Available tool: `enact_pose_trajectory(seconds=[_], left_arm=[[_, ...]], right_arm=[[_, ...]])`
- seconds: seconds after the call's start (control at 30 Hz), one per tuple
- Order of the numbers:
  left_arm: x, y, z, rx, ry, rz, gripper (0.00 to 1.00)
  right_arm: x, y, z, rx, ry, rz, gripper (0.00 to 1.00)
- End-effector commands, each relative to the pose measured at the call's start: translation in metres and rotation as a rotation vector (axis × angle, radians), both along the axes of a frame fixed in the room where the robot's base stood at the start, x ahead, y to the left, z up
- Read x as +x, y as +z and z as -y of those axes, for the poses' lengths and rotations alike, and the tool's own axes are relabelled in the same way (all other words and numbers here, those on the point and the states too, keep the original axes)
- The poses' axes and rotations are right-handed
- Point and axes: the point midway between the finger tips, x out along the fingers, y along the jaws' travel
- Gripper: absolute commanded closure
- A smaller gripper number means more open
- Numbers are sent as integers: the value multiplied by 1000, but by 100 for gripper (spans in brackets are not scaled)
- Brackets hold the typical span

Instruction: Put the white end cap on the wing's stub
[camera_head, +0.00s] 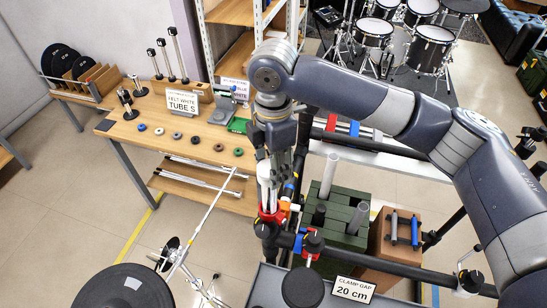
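The wing's stub is not clear among the tubes near the gripper. My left gripper is out of view.
The wooden table (120,133) holds a "TUBE S" sign (181,103) and upright posts. A green crate (342,215) with tubes stands behind the rack. A "CLAMP GAP 20 cm" sign (353,289) is in front. A black round pad (110,290) fills the lower left.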

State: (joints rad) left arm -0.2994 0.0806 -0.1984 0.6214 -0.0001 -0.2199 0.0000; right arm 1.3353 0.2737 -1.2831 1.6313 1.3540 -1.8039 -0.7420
Motion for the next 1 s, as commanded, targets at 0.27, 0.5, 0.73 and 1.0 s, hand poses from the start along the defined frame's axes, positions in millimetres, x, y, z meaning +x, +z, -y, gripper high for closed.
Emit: enact_pose_trajectory(seconds=[0.27, 0.5, 0.73, 1.0], left_arm=[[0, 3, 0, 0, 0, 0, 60], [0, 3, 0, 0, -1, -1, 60], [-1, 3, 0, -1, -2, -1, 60], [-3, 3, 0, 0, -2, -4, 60]], right_arm=[[0, -5, 0, 0, 0, 0, 78], [0, -5, 0, 0, 0, 1, 47], [0, -5, 0, 0, 0, 1, 34], [1, 3, -1, 1, 0, 3, 34]])
